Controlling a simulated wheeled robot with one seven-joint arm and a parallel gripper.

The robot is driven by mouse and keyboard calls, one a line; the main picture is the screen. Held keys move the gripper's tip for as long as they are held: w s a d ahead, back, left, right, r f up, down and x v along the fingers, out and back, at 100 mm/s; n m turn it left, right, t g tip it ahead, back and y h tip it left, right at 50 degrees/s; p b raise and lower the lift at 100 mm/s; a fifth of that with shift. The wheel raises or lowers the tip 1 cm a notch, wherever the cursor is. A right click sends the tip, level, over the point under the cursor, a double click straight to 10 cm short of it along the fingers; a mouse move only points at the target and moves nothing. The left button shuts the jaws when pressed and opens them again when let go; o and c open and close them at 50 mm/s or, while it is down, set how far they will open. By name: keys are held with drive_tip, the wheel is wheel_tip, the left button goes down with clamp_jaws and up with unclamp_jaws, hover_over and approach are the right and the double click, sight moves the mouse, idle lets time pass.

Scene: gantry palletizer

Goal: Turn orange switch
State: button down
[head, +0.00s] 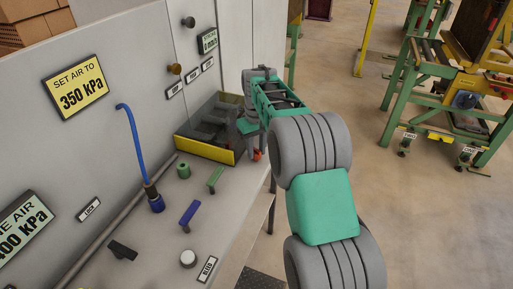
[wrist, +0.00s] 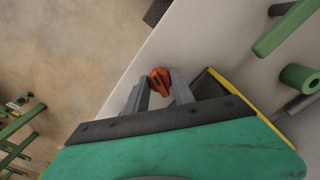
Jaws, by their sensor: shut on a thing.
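The orange switch (wrist: 160,84) is a small knob near the edge of the grey bench top, between my two fingertips in the wrist view. My gripper (wrist: 159,76) is shut on it, with one grey finger on each side. In the head view only a small bit of the orange switch (head: 257,155) shows below my green gripper body, at the bench's right edge. My arm hides the fingers there. I cannot tell the switch's exact angle.
A black bin with a yellow front edge (head: 207,150) stands close left of my gripper. Green and blue handles (head: 188,215), a green knob (head: 183,171) and a blue hose (head: 135,140) are on the bench. Floor is clear to the right, before green conveyor frames (head: 420,75).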

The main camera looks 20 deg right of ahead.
sight(256, 152)
drive_tip(key=m, duration=0.3)
drive_tip(key=shift+m+p, duration=0.3)
drive_tip(key=shift+p, duration=0.05)
drive_tip(key=shift+m, duration=1.7)
drive_tip(key=c, duration=1.1)
unclamp_jaws()
drive_tip(key=shift+o, duration=0.2)
wheel_tip(256, 152, up, 8)
drive_tip(key=shift+f, duration=0.1)
drive_tip(key=shift+a, duration=0.1)
